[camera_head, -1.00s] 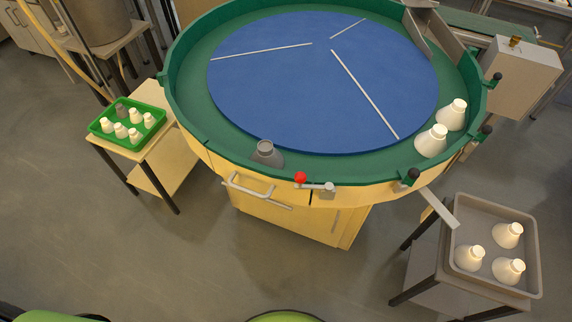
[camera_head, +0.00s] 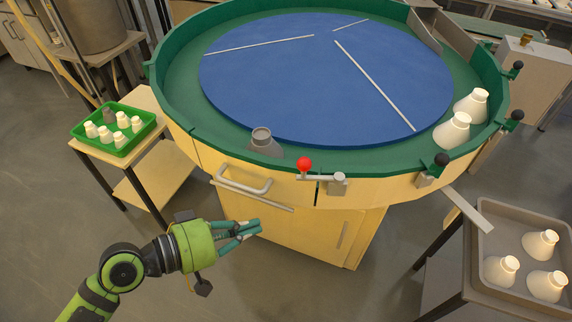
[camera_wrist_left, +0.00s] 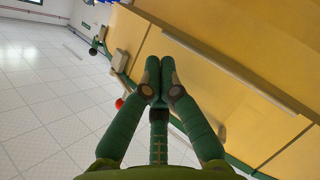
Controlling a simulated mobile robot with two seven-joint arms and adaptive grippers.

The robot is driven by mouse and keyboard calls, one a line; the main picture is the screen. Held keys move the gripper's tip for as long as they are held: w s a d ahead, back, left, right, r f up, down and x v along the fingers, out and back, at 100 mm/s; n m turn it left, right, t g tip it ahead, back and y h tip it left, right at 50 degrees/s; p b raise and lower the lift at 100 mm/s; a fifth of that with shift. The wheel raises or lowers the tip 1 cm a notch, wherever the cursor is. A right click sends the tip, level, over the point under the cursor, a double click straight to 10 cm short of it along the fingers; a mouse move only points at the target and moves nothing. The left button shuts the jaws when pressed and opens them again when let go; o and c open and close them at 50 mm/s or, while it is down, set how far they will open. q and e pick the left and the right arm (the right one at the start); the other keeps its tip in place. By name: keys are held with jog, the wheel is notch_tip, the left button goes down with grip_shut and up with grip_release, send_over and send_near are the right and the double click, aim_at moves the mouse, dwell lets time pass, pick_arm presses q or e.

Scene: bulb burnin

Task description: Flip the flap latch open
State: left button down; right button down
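The flap latch is a grey bar with a red ball (camera_head: 304,164) at its left end and a grey pivot (camera_head: 338,182) at its right. It lies roughly level across the front rim of the round table (camera_head: 400,184). The red ball also shows in the left wrist view (camera_wrist_left: 119,103), left of my fingers. My left gripper (camera_head: 257,226) is in front of the cabinet, lower and left of the latch, apart from it. Its fingertips meet in the left wrist view (camera_wrist_left: 160,76) with nothing between them. My right gripper is out of view.
A grey bulb (camera_head: 265,143) stands on the green track near the latch; two white bulbs (camera_head: 453,130) stand farther right. A bar handle (camera_head: 243,184) juts from the front. A green tray (camera_head: 88,143) stands left, a grey tray (camera_head: 483,235) right, both with bulbs.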

pick_arm(q)
notch_tip(320, 180, up, 12)
jog(key=w+a+n+t+h, duration=0.1)
jog(key=w+n+t+h, duration=0.1)
jog(key=n+h, duration=0.1)
jog(key=shift+w+a+f+n, duration=0.15)
jog(key=shift+a+n, duration=0.2)
jog(key=shift+n, duration=0.55)
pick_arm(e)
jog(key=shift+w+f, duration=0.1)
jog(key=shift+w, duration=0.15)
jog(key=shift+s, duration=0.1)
